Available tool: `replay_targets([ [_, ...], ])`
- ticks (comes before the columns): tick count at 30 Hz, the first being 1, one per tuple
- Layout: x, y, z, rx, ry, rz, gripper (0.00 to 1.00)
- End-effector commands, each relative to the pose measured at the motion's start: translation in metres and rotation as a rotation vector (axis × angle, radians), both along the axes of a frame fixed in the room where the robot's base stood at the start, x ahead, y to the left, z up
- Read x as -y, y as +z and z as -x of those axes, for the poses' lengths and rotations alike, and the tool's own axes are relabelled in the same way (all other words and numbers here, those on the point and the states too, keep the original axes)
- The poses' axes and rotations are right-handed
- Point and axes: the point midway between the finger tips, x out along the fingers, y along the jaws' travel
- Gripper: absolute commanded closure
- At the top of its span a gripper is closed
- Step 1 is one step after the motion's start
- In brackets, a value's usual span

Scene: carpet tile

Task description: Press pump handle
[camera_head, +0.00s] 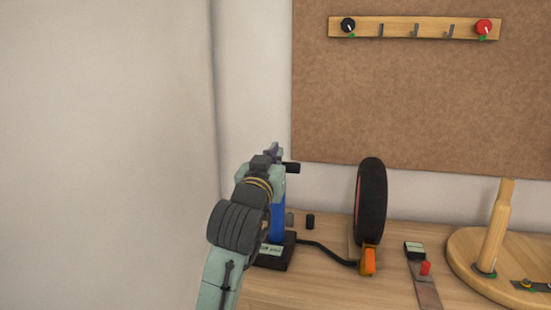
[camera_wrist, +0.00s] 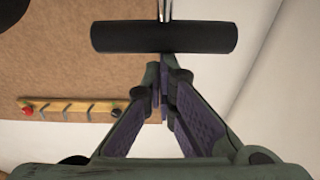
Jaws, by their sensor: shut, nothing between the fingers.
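The pump stands on the bench in the head view, with a blue barrel (camera_head: 278,222) on a black base (camera_head: 272,262). One end of its black handle (camera_head: 292,168) shows just right of my gripper (camera_head: 273,150). The wrist view is turned upside down and shows the handle (camera_wrist: 165,37) as a black bar on a metal rod. My gripper (camera_wrist: 162,85) has its purple-padded fingers together with nothing between them, and the tips appear close to the handle's middle. I cannot tell whether they touch it. My arm hides part of the pump in the head view.
A black hose (camera_head: 325,250) runs to an orange part (camera_head: 368,261) by an upright black wheel (camera_head: 371,200). A red-knobbed lever (camera_head: 425,268) and a round wooden board (camera_head: 465,255) lie further right. A hook rack (camera_head: 415,28) hangs on the brown wall board (camera_head: 400,100).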

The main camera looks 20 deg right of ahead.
Motion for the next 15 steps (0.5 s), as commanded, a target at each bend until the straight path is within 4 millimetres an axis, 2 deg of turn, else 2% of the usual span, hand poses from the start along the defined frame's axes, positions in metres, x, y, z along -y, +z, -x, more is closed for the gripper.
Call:
replay_targets([
  [1, 0.002, 0.018, -0.005, -0.005, 0.0, -0.001, 1.0],
  [3, -0.01, 0.0, 0.012, 0.001, 0.002, 0.001, 1.0],
  [9, -0.035, -0.005, 0.05, 0.004, 0.001, 0.002, 1.0],
  [15, -0.05, -0.008, 0.073, 0.003, 0.001, 0.002, 1.0],
])
